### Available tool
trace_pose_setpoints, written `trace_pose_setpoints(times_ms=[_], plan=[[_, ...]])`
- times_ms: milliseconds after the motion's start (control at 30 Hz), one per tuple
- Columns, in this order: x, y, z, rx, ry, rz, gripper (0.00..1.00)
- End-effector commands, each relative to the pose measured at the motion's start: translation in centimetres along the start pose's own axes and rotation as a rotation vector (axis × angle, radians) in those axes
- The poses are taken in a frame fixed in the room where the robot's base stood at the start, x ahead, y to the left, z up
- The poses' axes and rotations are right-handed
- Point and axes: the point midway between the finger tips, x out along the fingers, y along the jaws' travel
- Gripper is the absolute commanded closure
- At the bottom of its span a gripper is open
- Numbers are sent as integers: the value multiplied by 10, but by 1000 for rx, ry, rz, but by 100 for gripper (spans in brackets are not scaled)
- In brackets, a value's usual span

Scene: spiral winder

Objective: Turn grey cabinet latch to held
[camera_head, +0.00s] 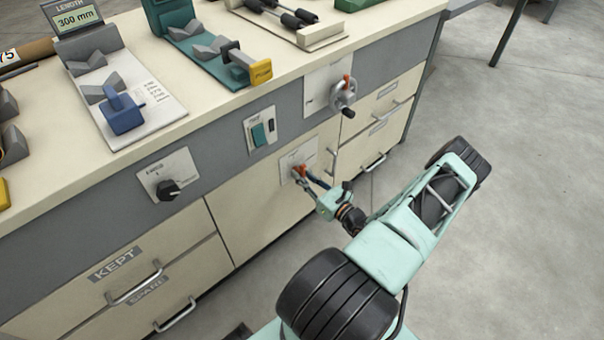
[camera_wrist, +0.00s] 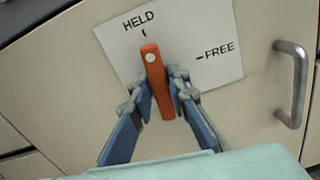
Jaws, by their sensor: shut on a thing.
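The cabinet latch is an orange lever (camera_wrist: 154,70) on a white plate (camera_wrist: 218,36) marked HELD and FREE. In the wrist view the lever's upper end points at the HELD tick; the FREE mark lies off to its right. My gripper (camera_wrist: 159,92) is shut on the lever, one finger on each side, partly covering its lower sides. In the head view my gripper (camera_head: 301,175) reaches the small plate (camera_head: 304,153) low on the cabinet front, where only a bit of orange shows.
A metal door handle (camera_wrist: 294,84) stands right of the plate. Above on the grey panel are a crank wheel (camera_head: 343,95), a green switch (camera_head: 260,133) and a black knob (camera_head: 168,188). Drawers with handles flank the door. The floor (camera_head: 520,200) at right is clear.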

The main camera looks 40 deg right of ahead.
Motion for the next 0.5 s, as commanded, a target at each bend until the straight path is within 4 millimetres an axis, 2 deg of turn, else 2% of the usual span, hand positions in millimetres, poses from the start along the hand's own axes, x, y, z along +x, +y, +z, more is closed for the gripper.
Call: trace_pose_setpoints(times_ms=[500], plan=[[0,0,0,-124,1,1,100]])
